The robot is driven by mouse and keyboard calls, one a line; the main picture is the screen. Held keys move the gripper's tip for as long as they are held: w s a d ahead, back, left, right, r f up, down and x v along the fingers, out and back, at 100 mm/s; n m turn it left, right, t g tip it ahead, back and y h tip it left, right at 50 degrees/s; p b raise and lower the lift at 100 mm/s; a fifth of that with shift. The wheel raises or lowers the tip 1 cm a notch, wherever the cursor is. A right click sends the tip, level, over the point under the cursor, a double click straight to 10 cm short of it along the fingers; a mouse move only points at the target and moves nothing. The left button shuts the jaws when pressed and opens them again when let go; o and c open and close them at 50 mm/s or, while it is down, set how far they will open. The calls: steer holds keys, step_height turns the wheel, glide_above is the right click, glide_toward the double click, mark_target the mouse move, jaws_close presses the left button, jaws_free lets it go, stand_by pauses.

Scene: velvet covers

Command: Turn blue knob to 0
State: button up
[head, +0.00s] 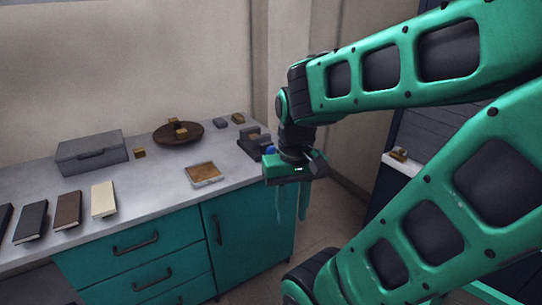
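A small blue knob (270,150) shows at the right end of the counter, beside a dark grey block-like device (253,143). My arm's wrist partly covers it, and its setting and any markings are too small to read. My gripper (291,214) points down in front of the counter's right end. Its two teal fingers are apart with nothing visible between them. It appears nearer to me than the knob and is not seen touching it.
The grey counter (150,190) over teal drawers holds a grey case (92,153), a brown round dish (178,133), a small square tray (203,174) and several book-like slabs along its front left. A dark cabinet (440,145) stands at the right behind my arm.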

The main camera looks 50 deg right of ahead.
steer(key=o, duration=0.5)
steer(key=shift+s+r, duration=0.1)
steer(key=shift+s, duration=0.15)
steer(key=shift+o, duration=0.7)
steer(key=shift+s, duration=0.2)
steer(key=w+d+f+m+t+y, duration=0.2)
steer(key=w+f+m+t+y, duration=0.3)
steer(key=w+f, duration=0.6)
steer(key=w+d+f+m+t, duration=0.2)
steer(key=w+d+f+m, duration=0.1)
steer(key=w+f+m, duration=0.65)
steer(key=m+t+h, duration=1)
steer(key=m+t, duration=0.1)
steer(key=m, duration=0.6)
glide_toward(270, 151)
steer(key=shift+n, duration=0.25)
steer(key=x, duration=0.5)
steer(key=d+f+x, duration=0.1)
steer(key=x, duration=0.2)
steer(key=shift+w+d, duration=0.1)
steer(key=shift+d, duration=0.05)
